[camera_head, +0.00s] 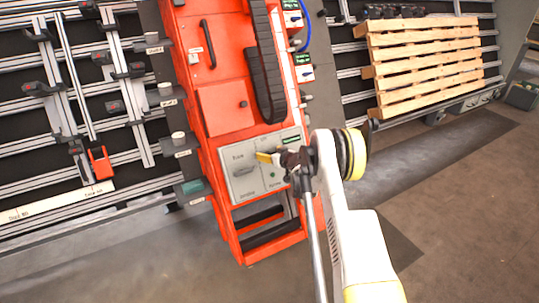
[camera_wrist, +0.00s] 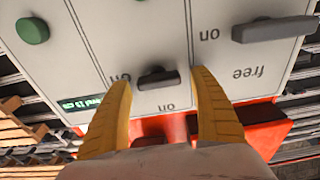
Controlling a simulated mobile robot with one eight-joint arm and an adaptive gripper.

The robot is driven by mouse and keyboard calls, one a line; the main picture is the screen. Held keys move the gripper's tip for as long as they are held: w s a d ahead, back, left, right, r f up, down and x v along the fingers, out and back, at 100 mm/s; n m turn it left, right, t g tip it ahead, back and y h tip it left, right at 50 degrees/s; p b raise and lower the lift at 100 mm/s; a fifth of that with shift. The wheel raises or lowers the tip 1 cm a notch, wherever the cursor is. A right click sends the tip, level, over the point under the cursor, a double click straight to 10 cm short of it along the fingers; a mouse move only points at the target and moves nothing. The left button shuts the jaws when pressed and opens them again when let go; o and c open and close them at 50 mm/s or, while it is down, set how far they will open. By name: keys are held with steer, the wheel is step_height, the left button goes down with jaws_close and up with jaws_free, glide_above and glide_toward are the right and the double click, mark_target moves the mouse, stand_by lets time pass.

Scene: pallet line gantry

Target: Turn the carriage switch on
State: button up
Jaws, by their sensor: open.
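A small dark switch (camera_wrist: 157,79) on a light grey control panel (camera_wrist: 135,40) sits between my fingertips in the wrist view. Its handle lies roughly crosswise in that picture, with small lettering around it; I cannot tell for certain that it is the carriage switch. My gripper (camera_wrist: 162,80) is open, one yellow finger on each side of the switch, with visible gaps; whether either touches it is unclear. In the head view my gripper (camera_head: 265,157) is at the panel (camera_head: 242,184) on the orange cabinet (camera_head: 222,62), and hides the small switch.
A larger dark lever (camera_wrist: 275,30) near the word "free" and a green button (camera_wrist: 32,30) share the panel. A small green display (camera_wrist: 80,103) is beside my left finger. Rails with clamps stand left; a wooden pallet (camera_head: 425,60) leans right. The floor in front is clear.

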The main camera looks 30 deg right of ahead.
steer(key=c, duration=1.2)
steer(key=shift+m, duration=0.3)
steer(key=m, duration=0.4)
steer(key=shift+d+m+h, duration=0.15)
steer(key=shift+m+h, duration=0.15)
steer(key=m, duration=0.4)
steer(key=shift+d+m, duration=0.1)
steer(key=shift+m, duration=0.3)
steer(key=m, duration=0.4)
steer(key=shift+s+f+m+g+h, duration=0.1)
steer(key=shift+f+m+g+h, duration=0.05)
steer(key=shift+m+g+h, duration=0.2)
steer(key=shift+d+f+m+g, duration=0.1)
steer(key=shift+m+g, duration=0.15)
steer(key=shift+m, duration=1.6)
steer(key=o, duration=1.2)
